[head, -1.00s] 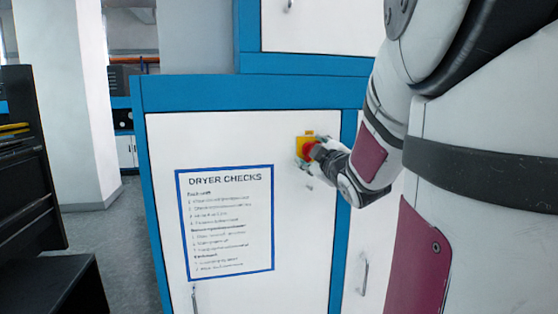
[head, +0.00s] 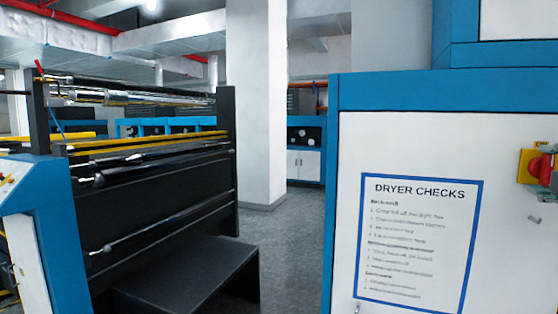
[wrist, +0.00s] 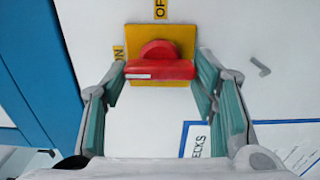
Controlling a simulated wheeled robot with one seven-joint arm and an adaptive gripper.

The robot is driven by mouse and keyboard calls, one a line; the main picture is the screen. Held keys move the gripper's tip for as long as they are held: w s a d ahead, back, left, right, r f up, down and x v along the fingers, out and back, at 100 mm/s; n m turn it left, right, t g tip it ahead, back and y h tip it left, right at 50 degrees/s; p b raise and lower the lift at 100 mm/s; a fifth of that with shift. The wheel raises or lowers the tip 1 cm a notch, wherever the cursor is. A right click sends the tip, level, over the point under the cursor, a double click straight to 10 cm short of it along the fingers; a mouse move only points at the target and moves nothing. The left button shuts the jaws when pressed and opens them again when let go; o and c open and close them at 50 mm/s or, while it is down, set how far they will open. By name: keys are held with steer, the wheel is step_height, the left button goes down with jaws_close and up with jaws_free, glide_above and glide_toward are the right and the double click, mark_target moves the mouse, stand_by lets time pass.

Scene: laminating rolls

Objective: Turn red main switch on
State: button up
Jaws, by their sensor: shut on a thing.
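The red main switch (wrist: 160,70) has a red handle on a yellow plate (wrist: 183,35), fixed to a white cabinet door. In the wrist view the handle lies crosswise, with a white mark on its left part. A yellow ON label (wrist: 118,52) is at the plate's left and an OFF label (wrist: 160,9) above it. My gripper (wrist: 160,76) is shut on the handle, one finger at each end. In the head view the red switch (head: 543,168) is at the right edge; most of my gripper is out of frame there.
A blue-framed cabinet (head: 385,92) carries a DRYER CHECKS sheet (head: 418,240). A black roller machine (head: 160,180) stands at the left. A white pillar (head: 262,100) and grey open floor (head: 290,240) lie between them. A door handle (wrist: 260,66) is right of the switch.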

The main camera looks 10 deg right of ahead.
steer(key=shift+f, duration=0.1)
stand_by(0.3)
steer(key=o, duration=1.2)
steer(key=shift+c, duration=0.2)
steer(key=shift+s+a, duration=0.1)
steer(key=v, duration=1.1)
steer(key=shift+s+a, duration=0.15)
steer(key=shift+s, duration=0.2)
